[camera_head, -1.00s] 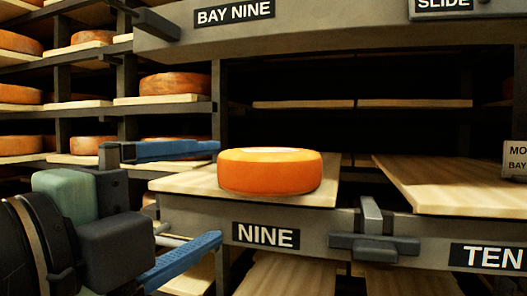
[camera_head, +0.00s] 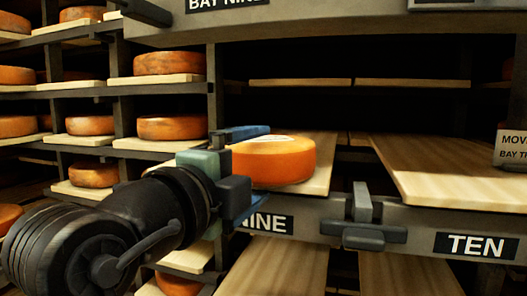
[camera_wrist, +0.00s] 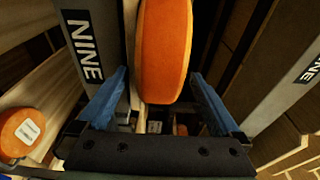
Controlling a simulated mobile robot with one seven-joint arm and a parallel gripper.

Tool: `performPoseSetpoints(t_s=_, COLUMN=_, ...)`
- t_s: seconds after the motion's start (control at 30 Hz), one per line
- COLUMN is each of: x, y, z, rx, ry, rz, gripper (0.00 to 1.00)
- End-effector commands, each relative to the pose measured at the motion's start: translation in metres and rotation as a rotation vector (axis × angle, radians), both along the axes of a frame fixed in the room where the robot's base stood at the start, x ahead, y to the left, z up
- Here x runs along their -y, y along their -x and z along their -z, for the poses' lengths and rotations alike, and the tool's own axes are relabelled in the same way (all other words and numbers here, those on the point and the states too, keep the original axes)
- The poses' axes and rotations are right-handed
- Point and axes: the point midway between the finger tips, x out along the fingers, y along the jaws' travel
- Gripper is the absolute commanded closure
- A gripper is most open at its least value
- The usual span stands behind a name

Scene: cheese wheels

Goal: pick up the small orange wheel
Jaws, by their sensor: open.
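The small orange wheel (camera_head: 285,163) lies flat on a pale wooden board (camera_head: 318,185) above the NINE label in the head view. My gripper (camera_head: 240,165) is at the wheel's left side and hides part of it. In the wrist view the orange wheel (camera_wrist: 163,50) stands ahead of the gap between the blue fingers of my gripper (camera_wrist: 157,100). The fingers are apart, one to each side of the wheel's near end. I cannot tell whether either finger touches it.
The board above TEN (camera_head: 455,170) is bare. A grey latch (camera_head: 361,215) sticks out from the shelf front between the labels. An overhead beam (camera_head: 330,22) crosses above the bay. Several other wheels, one of them here (camera_head: 170,127), fill the racks at left.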

Motion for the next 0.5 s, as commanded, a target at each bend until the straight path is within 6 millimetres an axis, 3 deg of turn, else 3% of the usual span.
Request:
performPoseSetpoints(t_s=0.1, x=-0.0002, y=0.0002, z=0.0002, rx=0.000, ry=0.000, rz=0.000, gripper=0.02)
performPoseSetpoints(t_s=0.5, x=-0.0002, y=0.0006, z=-0.0006, rx=0.002, ry=0.000, rz=0.000, gripper=0.74)
